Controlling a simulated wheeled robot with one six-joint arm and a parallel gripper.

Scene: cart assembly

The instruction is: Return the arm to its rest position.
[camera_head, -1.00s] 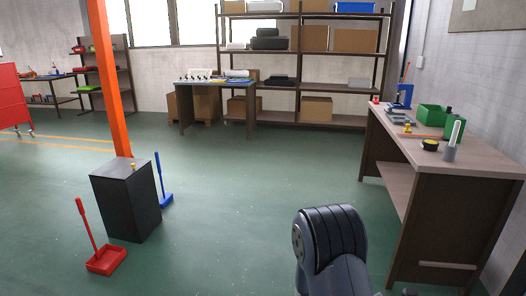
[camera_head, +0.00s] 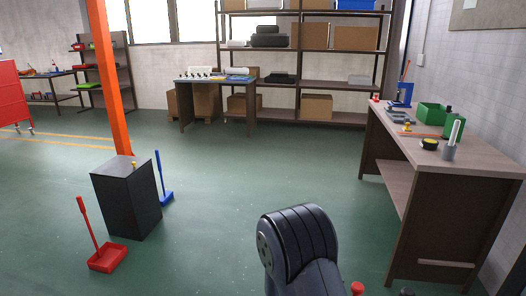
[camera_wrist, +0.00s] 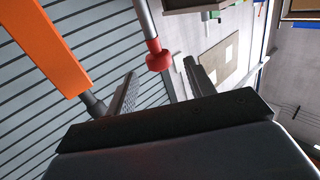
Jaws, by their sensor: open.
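My arm's dark rounded joint (camera_head: 298,245) stands at the bottom of the head view, right of centre. My gripper is out of the head view. In the wrist view my gripper (camera_wrist: 160,82) has its two fingers spread apart. A red knob-like piece (camera_wrist: 158,57) on a grey rod shows in the gap between the fingers. I cannot tell how far off it is, and neither finger visibly closes on it. A small red piece (camera_head: 357,288) also shows beside my arm at the bottom edge of the head view.
A workbench (camera_head: 439,160) with green bins (camera_head: 432,113) stands at the right. A dark pedestal (camera_head: 127,200), a red dustpan (camera_head: 107,258) and a blue dustpan (camera_head: 166,198) stand at the left, by an orange post (camera_head: 108,75). Shelving (camera_head: 300,85) lines the back. The middle floor is clear.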

